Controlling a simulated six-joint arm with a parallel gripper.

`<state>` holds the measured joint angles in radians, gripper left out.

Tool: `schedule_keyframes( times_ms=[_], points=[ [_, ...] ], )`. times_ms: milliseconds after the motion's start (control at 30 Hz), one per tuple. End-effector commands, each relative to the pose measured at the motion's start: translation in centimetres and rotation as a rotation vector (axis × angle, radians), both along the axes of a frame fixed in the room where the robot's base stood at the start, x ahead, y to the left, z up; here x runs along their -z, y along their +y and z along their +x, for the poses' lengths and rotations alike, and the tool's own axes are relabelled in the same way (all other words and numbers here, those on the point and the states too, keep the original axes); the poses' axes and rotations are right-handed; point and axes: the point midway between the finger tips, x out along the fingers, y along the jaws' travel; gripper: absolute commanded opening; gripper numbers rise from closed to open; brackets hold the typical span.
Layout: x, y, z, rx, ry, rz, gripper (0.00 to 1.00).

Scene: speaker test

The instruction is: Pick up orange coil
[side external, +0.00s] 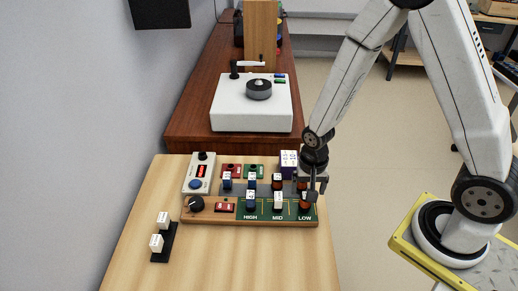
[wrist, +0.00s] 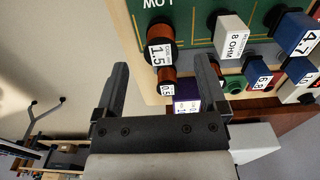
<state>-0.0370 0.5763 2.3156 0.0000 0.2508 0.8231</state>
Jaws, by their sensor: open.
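Two orange-brown coils with black ends and white labels stand at the LOW end of the board. In the wrist view, the larger coil (wrist: 160,33) is labelled 1.5 and the smaller coil (wrist: 166,74) reads 0.5. In the side view, an orange coil (side external: 305,204) shows just above the LOW label, partly hidden by my gripper. My gripper (side external: 314,194) is over the board's right end. In the wrist view, my gripper (wrist: 161,62) is open, its fingers apart on either side of the coils, with nothing held.
The board (side external: 250,219) carries white and blue blocks close beside the coils. A purple-and-white box (side external: 289,159) stands behind. A black holder with white blocks (side external: 161,243) lies at left. A white turntable-like device (side external: 252,115) sits on the brown cabinet.

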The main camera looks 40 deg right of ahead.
Motion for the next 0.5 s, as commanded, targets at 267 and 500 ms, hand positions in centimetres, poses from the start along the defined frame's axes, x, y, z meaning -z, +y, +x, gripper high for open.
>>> schedule_keyframes(
  times_ms=[267, 500],
  points=[
    [0.56, -0.01, 0.02, 0.0, -0.001, 0.0, 0.91],
    [1.17, -0.03, 0.07, 0.0, 0.0, 0.0, 0.91]
  ],
)
